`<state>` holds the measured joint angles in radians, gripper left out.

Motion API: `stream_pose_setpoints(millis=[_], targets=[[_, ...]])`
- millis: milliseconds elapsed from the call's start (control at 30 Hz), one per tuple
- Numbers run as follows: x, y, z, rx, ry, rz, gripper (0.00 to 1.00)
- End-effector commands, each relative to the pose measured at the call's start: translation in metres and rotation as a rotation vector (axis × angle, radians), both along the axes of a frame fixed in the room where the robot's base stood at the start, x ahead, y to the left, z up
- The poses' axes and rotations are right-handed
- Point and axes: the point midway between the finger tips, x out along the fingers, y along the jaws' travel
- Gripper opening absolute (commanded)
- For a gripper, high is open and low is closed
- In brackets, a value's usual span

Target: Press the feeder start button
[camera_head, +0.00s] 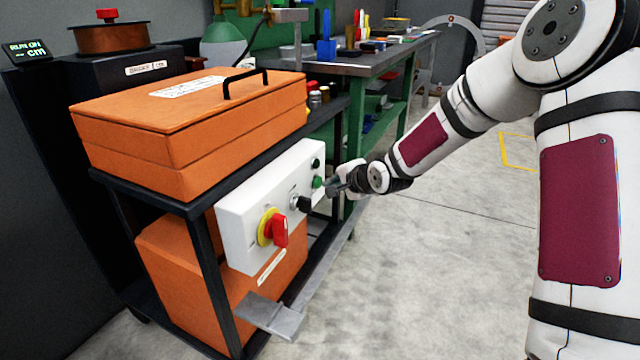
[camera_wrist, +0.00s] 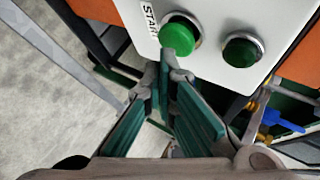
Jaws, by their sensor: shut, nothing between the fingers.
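The feeder start button (camera_wrist: 182,22) is a round green button in a pale ring, beside a START label (camera_wrist: 150,17) on a white control box. In the head view the box (camera_head: 240,222) hangs on the front of a black cart, and the start button (camera_head: 318,182) shows near its right end. My gripper (camera_head: 333,185) is shut and empty, right at the button. In the wrist view the tip of my gripper (camera_wrist: 177,62) overlaps the lower part of the button. I cannot tell whether it touches or presses it.
A second green round button or lamp (camera_wrist: 243,48) sits beside the start button. A black selector knob (camera_head: 301,203) and a red switch on a yellow plate (camera_head: 265,226) are farther left on the box. An orange case (camera_head: 190,125) lies above. The floor (camera_head: 430,270) is clear.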

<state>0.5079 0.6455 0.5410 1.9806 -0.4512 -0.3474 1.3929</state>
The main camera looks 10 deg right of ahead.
Motion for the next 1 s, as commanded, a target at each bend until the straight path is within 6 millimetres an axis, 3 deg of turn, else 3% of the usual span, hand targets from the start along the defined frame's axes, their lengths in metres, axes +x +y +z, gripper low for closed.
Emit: stream_pose_setpoints(millis=[1000], targets=[[0.0054,0.0081,-0.0003,0.000,0.000,0.001,0.00]])
